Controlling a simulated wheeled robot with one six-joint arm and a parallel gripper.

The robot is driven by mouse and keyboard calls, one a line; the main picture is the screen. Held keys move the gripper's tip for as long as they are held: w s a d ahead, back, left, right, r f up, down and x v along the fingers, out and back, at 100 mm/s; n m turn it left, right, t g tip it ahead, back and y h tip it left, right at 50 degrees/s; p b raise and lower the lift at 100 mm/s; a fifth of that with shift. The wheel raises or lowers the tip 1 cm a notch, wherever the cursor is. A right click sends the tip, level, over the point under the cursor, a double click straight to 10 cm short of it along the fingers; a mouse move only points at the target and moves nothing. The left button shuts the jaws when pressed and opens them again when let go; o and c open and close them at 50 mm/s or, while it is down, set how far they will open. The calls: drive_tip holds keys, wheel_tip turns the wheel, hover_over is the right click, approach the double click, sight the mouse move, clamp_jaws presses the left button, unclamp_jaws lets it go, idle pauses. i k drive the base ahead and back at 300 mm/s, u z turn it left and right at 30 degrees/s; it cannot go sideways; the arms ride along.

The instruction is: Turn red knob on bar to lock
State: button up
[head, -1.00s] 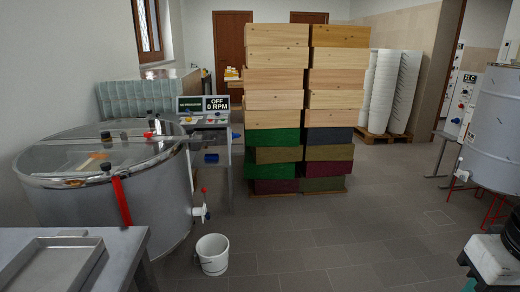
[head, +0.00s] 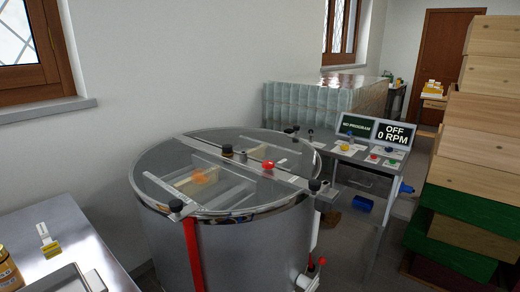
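A large steel drum (head: 245,235) with a clear lid (head: 228,150) stands in the middle of the head view. A metal bar (head: 250,163) crosses its top. A red knob (head: 268,164) sits on the bar, right of the middle. A dark knob (head: 227,151) stands on the bar to its left. I cannot tell whether the red knob is locked. My gripper is not in view.
A control desk (head: 365,148) right of the drum has a display reading OFF, 0 RPM (head: 396,134). Stacked wooden boxes (head: 480,110) stand at the right. A metal table (head: 65,245) is at the lower left.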

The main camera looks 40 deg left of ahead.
sight(268, 165)
drive_tip(key=u, duration=0.85)
drive_tip(key=i, duration=1.65)
drive_tip(key=u, duration=1)
